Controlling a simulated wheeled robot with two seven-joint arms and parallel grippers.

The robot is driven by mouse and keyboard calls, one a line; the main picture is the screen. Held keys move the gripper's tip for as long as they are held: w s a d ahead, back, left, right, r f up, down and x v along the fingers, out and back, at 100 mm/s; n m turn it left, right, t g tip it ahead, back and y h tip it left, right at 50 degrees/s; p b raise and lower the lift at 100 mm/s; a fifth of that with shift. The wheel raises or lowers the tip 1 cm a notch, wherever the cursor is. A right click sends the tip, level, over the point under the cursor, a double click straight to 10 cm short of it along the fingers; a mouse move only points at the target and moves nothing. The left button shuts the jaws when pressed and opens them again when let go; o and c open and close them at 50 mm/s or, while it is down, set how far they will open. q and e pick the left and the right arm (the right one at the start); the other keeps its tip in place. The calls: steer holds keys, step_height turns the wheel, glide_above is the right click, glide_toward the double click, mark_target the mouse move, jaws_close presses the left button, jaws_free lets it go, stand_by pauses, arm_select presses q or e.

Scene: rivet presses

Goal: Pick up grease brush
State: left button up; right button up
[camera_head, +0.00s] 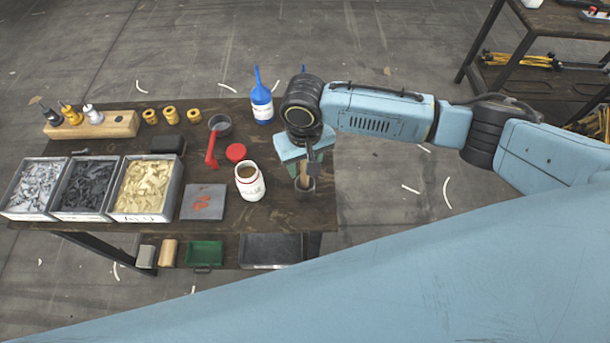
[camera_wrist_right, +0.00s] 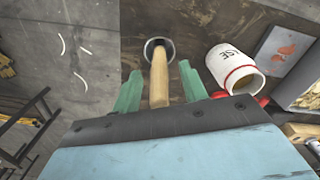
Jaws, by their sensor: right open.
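The grease brush (camera_wrist_right: 159,77) stands in a small grey cup (camera_wrist_right: 158,44), its wooden handle up. In the head view the cup (camera_head: 304,186) is near the right edge of the table, with a bit of the wooden handle (camera_head: 305,174) showing above it. My right gripper (camera_wrist_right: 158,84) is open, its two green fingers on either side of the handle, with gaps visible in the wrist view. In the head view my right gripper (camera_head: 304,168) is above the cup and hides most of the brush. The bristles are hidden. My left gripper is not in view.
A white grease jar (camera_head: 250,184) stands left of the cup; it also shows in the wrist view (camera_wrist_right: 233,68). A red lid (camera_head: 235,152), a blue bottle (camera_head: 261,103), a grey plate (camera_head: 203,202) and bins of rivets (camera_head: 146,217) share the table (camera_head: 275,215).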

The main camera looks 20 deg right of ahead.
jaws_close()
steer(key=shift+r, duration=0.15)
